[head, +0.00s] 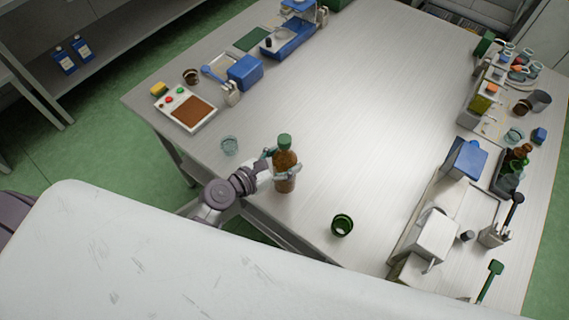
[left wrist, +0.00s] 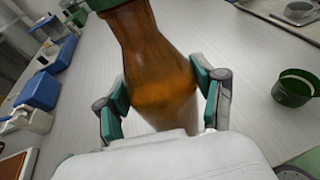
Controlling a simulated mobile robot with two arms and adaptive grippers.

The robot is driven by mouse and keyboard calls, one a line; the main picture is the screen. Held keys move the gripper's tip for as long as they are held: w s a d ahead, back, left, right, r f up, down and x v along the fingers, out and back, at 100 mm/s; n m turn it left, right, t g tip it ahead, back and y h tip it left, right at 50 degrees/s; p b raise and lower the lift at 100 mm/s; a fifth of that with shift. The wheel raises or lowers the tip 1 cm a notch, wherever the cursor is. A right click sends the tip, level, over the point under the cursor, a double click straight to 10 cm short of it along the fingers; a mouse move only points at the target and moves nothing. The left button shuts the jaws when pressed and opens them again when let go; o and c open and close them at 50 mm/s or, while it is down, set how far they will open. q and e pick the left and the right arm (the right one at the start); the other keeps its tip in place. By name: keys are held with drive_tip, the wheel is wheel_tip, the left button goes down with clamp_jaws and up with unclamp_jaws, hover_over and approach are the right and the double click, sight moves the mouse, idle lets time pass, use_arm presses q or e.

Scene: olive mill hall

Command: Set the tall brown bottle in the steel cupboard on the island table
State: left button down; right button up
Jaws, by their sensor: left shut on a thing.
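The tall brown bottle (head: 286,166) has a green cap and stands roughly upright over the near part of the island table (head: 350,110). My left gripper (head: 280,172) is shut around the bottle's body. In the left wrist view the bottle (left wrist: 153,60) sits between the green-padded fingers (left wrist: 163,100), with pads on both sides. I cannot tell whether the bottle's base touches the table. My right gripper is not in view. No steel cupboard can be made out for certain.
A control panel (head: 186,108) and blue box (head: 245,71) are at the left. Several containers crowd the right side. The table's middle is clear.

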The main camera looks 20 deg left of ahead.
use_arm(q)
drive_tip(key=shift+r, duration=0.15)
drive_tip(key=shift+c, duration=0.7)
unclamp_jaws()
drive_tip(key=shift+f, duration=0.25)
drive_tip(key=shift+r, duration=0.15)
drive_tip(key=shift+s+a, duration=0.15)
drive_tip(key=shift+s, duration=0.2)
drive_tip(key=b+v, duration=0.2)
drive_tip(key=v, duration=0.9)
drive_tip(key=shift+r, duration=0.25)
drive_tip(key=shift+s+a, duration=0.1)
